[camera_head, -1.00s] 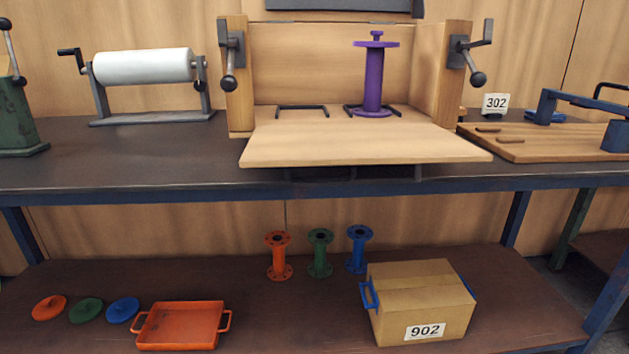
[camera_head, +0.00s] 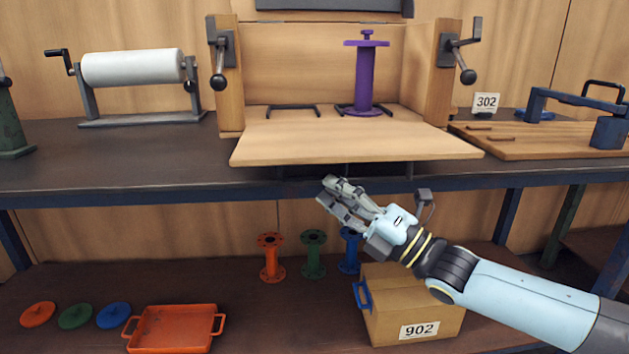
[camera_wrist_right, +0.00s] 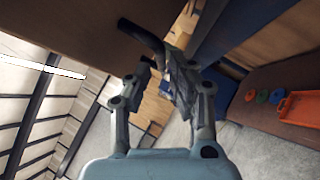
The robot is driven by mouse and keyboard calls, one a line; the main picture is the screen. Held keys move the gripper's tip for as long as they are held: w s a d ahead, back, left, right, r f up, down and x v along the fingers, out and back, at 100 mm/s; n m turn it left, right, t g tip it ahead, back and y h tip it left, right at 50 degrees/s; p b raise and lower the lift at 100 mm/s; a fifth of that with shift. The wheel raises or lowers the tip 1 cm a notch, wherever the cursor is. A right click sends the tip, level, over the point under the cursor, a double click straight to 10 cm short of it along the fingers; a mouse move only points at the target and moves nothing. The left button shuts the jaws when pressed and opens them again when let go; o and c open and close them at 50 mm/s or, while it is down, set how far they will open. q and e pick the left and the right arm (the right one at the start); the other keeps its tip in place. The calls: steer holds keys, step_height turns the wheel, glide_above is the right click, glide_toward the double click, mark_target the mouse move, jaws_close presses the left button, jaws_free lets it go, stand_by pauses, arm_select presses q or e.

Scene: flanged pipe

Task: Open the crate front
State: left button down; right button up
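The wooden crate (camera_head: 320,60) stands on the upper bench top. Its front panel (camera_head: 350,146) is folded down flat, sticking out past the bench edge, and the inside shows. Dark handle-like parts show under the panel; a black bar (camera_wrist_right: 140,35) crosses near my fingers in the right wrist view. My right gripper (camera_head: 327,193) is below the panel's front edge, fingers partly apart, and it also shows in the right wrist view (camera_wrist_right: 158,68). I see nothing clearly held. A purple flanged pipe (camera_head: 364,80) stands upright inside. My left gripper is out of view.
Crank clamps (camera_head: 220,60) sit on the crate's side posts. A white roll (camera_head: 133,68) is on the left, a wooden board (camera_head: 540,142) on the right. The lower shelf holds an orange tray (camera_head: 172,330), small flanged pipes (camera_head: 271,258), discs (camera_head: 75,316) and a cardboard box (camera_head: 415,322).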

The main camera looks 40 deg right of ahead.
mark_target(314, 176)
steer(key=shift+x, duration=2.35)
steer(key=shift+c, duration=0.4)
jaws_close()
